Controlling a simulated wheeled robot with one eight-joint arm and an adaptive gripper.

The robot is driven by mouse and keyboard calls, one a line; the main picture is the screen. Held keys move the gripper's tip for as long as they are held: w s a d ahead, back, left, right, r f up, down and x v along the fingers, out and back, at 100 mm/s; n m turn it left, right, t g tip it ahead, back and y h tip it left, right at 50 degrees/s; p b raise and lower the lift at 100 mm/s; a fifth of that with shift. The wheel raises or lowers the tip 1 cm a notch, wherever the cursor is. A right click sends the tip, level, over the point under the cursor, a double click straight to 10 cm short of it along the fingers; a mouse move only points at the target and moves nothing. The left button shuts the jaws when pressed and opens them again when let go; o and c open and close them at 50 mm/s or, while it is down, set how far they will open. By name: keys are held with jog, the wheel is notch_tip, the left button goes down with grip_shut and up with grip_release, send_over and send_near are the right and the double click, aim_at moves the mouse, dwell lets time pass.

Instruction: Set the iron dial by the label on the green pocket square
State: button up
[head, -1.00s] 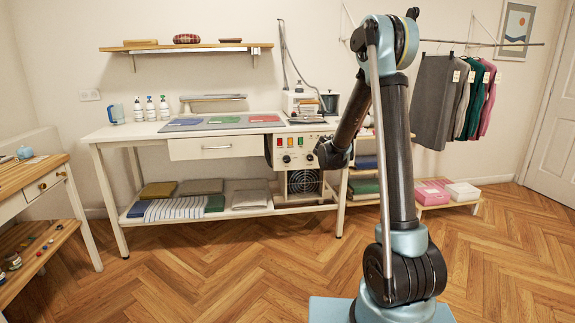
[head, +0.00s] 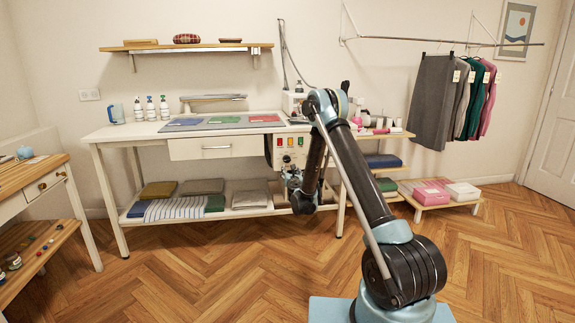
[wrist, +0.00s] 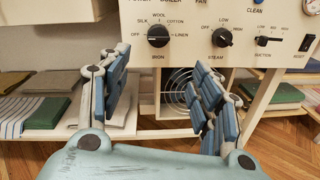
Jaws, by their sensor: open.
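The iron dial (wrist: 158,36) is a black knob on the cream panel in the wrist view, ringed by OFF, SILK, WOOL, COTTON and LINEN. Its pointer is too small to read surely. My gripper (wrist: 155,70) is open and empty, its blue-padded fingers spread below and in front of the dial, apart from it. In the head view the gripper (head: 293,185) is low in front of the control panel (head: 290,150). The green pocket square (head: 224,120) lies flat on the table's grey mat, between a blue and a red one. Its label is not readable.
Right of the dial are a STEAM knob (wrist: 222,37) and a SUCTION slider (wrist: 268,41). A round fan grille (wrist: 178,85) is below. Folded fabrics (head: 200,187) fill the lower shelf. A side shelf (head: 385,135) stands to the right. The floor in front is clear.

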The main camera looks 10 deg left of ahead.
aim_at(287, 160)
jog(key=x, duration=1.7)
jog(key=shift+w+a+f, duration=0.1)
jog(key=shift+w, duration=0.1)
jog(key=c, duration=1.1)
